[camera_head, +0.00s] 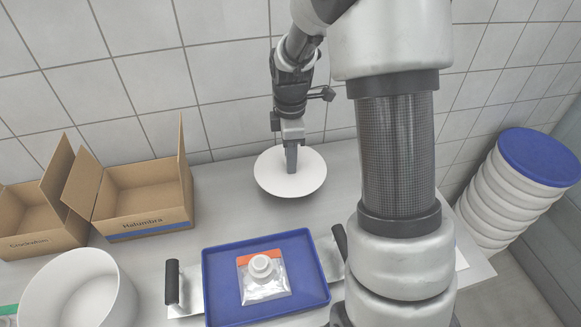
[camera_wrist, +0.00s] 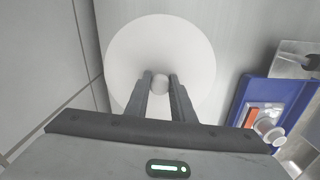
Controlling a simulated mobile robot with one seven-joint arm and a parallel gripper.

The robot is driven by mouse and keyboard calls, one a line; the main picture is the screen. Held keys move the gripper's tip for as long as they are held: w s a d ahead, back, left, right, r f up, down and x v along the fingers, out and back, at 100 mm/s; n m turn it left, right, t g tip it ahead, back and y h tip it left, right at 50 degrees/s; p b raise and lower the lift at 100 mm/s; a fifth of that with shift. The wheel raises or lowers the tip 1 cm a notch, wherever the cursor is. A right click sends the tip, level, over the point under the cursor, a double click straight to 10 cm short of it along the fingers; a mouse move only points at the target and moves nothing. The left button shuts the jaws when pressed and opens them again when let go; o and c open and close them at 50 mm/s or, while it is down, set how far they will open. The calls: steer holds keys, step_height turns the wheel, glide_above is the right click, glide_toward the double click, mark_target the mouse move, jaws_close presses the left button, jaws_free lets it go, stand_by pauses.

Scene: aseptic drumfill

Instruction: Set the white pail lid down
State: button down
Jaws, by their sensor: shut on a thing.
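The white pail lid (camera_head: 308,178) is a round disc with a small knob in its middle, at the back of the grey table. It also shows in the wrist view (camera_wrist: 160,40), below my fingers. My gripper (camera_head: 291,168) is above the lid's middle and is shut on its knob (camera_wrist: 160,84). I cannot tell whether the lid touches the table or is just above it. The open white pail (camera_head: 48,290) stands at the front left, away from the lid.
A blue tray (camera_head: 220,296) at the front middle holds a pouch with a white cap (camera_head: 262,266). Two open cardboard boxes (camera_head: 150,222) (camera_head: 35,240) stand at the left. A tall stack of white pails with a blue lid (camera_head: 540,158) is at the right. The tiled wall is close behind.

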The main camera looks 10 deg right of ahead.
steer(key=shift+f, duration=1.5)
steer(key=shift+f, duration=0.1)
steer(key=c, duration=1.5)
jaws_free()
